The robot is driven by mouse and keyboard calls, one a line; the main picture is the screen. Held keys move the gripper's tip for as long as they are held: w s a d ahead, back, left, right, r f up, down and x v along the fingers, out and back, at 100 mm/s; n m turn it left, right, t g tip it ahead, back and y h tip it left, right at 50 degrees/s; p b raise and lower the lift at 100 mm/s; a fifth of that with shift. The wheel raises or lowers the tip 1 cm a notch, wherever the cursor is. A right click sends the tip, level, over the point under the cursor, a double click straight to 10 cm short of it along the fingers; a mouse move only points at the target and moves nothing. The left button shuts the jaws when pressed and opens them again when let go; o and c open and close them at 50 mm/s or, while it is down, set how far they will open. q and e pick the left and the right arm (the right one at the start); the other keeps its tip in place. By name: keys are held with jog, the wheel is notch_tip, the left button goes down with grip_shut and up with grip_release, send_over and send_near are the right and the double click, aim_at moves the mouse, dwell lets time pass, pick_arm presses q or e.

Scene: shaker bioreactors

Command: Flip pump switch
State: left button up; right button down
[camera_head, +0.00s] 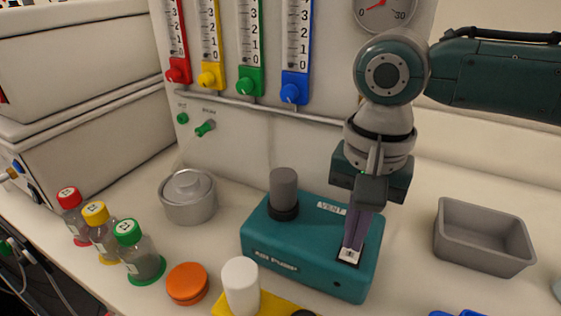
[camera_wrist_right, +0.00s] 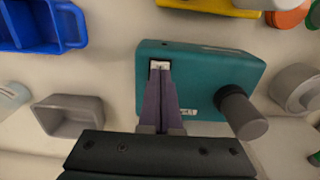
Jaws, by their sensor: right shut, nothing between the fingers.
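The teal pump (camera_head: 300,245) stands on the bench with a grey cylinder (camera_head: 284,190) on its top. Its white rocker switch (camera_head: 349,255) is on the right part of the top, near the front edge. My right gripper (camera_head: 351,246) points down with its purple fingers closed together and empty. The fingertips are at the switch and hide part of it; I cannot tell if they press it. In the right wrist view the fingertips (camera_wrist_right: 160,72) meet the white switch (camera_wrist_right: 160,65) on the pump (camera_wrist_right: 200,75). My left gripper is not in view.
A grey open bin (camera_head: 483,240) stands right of the pump. Left are a metal pot (camera_head: 188,198), several capped bottles (camera_head: 138,255), an orange lid (camera_head: 187,283) and a white cylinder (camera_head: 241,285). Flowmeters (camera_head: 250,45) hang on the wall behind. A blue rack (camera_wrist_right: 45,25) shows in the wrist view.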

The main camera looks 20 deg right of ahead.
aim_at(350, 254)
dwell(0.6)
jog(key=shift+f+b, duration=0.45)
jog(key=shift+f, duration=0.5)
notch_tip(350, 254, up, 3)
jog(key=p, duration=0.3)
jog(key=shift+f, duration=0.1)
notch_tip(350, 254, up, 4)
jog(key=p, duration=0.6)
jog(key=shift+r, duration=0.25)
jog(key=shift+f, duration=0.1)
